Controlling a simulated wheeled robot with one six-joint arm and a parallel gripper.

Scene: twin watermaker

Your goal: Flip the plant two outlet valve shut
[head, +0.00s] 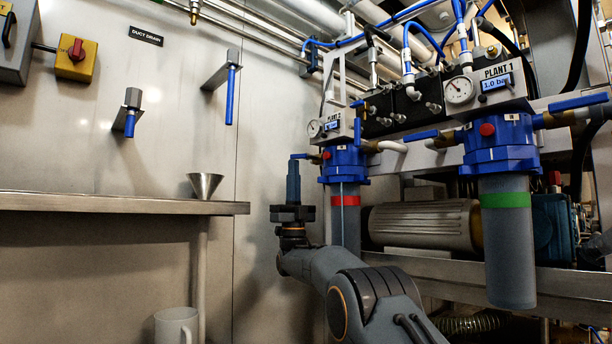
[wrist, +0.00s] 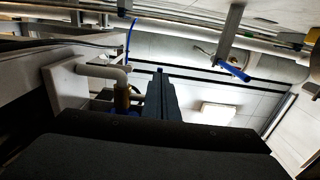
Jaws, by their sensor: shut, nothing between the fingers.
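The plant two filter has a blue head (head: 343,164) and a grey housing with a red band (head: 345,201), below the PLANT 2 label (head: 333,119). A short blue lever (head: 300,156) sticks out level to the left of that head. No marking shows whether it is the outlet valve. My gripper (head: 293,164) points up, shut and empty, with its tips just under or beside this lever. I cannot tell if they touch. In the wrist view, my shut fingers (wrist: 160,75) stand in front of a pale elbow pipe with a brass fitting (wrist: 121,94); the lever is not clear there.
Plant one's blue head (head: 500,145) is to the right, with a level blue lever (head: 578,104). Left, blue-handled wall valves (head: 230,95) hang down above a steel shelf (head: 120,204) with a funnel (head: 205,185). A mug (head: 176,325) stands lower. Wall space left of my gripper is clear.

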